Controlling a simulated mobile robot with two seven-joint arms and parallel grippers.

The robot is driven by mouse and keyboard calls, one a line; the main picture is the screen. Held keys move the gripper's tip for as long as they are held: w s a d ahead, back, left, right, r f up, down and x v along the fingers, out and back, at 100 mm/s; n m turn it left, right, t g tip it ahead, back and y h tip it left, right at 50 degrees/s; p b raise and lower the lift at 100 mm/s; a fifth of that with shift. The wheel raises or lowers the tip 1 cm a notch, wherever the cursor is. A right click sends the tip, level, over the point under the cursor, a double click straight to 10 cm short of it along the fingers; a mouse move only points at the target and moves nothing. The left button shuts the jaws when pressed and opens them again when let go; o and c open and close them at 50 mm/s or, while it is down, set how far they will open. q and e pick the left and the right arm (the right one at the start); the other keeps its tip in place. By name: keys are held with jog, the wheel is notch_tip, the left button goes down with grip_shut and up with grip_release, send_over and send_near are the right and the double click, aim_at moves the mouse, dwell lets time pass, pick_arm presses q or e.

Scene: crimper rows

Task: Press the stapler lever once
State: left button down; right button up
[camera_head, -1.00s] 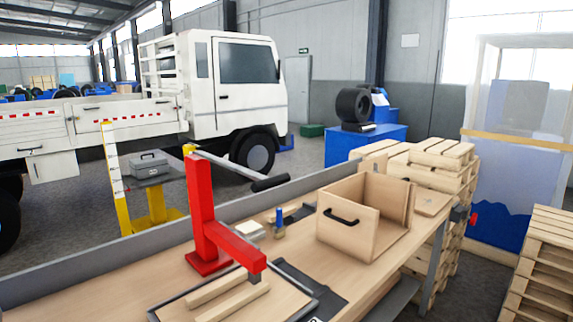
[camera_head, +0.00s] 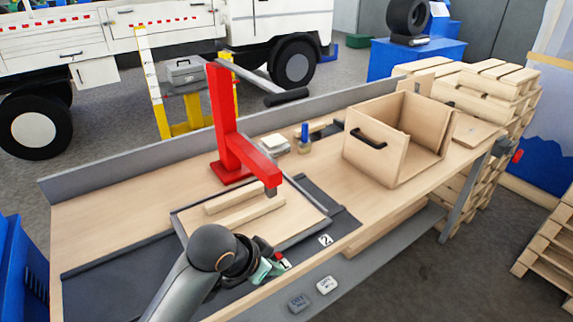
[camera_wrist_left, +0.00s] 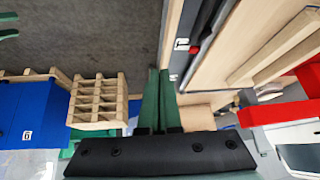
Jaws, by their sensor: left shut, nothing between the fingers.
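The stapler (camera_head: 228,125) is a red upright press on the workbench, with a red arm reaching toward the front right over a tray. Its grey lever (camera_head: 247,76) runs from the column top to a black grip (camera_head: 287,97), high above the bench. My left gripper (camera_head: 268,270) is low at the bench's front edge, in front of the tray and well apart from the lever. In the left wrist view its green fingers (camera_wrist_left: 156,100) are together and empty. Part of the red press (camera_wrist_left: 272,112) shows at the right there.
Two wooden strips (camera_head: 245,214) lie in the dark-rimmed tray (camera_head: 310,232). An open wooden box (camera_head: 375,160) with a black handle stands to the right. A small blue-topped bottle (camera_head: 304,138) stands behind the press. Pallets (camera_head: 490,90) are stacked beyond the bench.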

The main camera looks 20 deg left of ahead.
pick_arm(q)
jog(key=w+r+m+t, duration=0.15)
jog(key=w+r, duration=0.35)
jog(key=r, duration=0.6)
jog(key=w+r+m+t, duration=0.15)
jog(key=w+r, duration=0.35)
jog(key=r, duration=0.5)
jog(key=a+r, duration=0.1)
jog(key=r, duration=0.9)
jog(key=s+a+r+m, duration=0.1)
jog(key=a+r, duration=0.1)
jog(key=r, duration=0.8)
jog(key=shift+a+r+t, duration=0.15)
jog(key=shift+a+t, duration=0.15)
jog(key=p, duration=0.2)
send_near(294, 92)
jog(key=w+d, duration=0.3)
jog(key=w, duration=0.1)
jog(key=f, duration=0.1)
jog(key=a+f, duration=0.1)
jog(key=shift+w+a+f+y, duration=0.1)
jog(key=shift+a+f+y, duration=0.05)
jog(key=shift+f+y, duration=0.15)
jog(key=shift+w+a+f, duration=0.15)
jog(key=shift+a+f, duration=0.05)
jog(key=shift+f, duration=0.3)
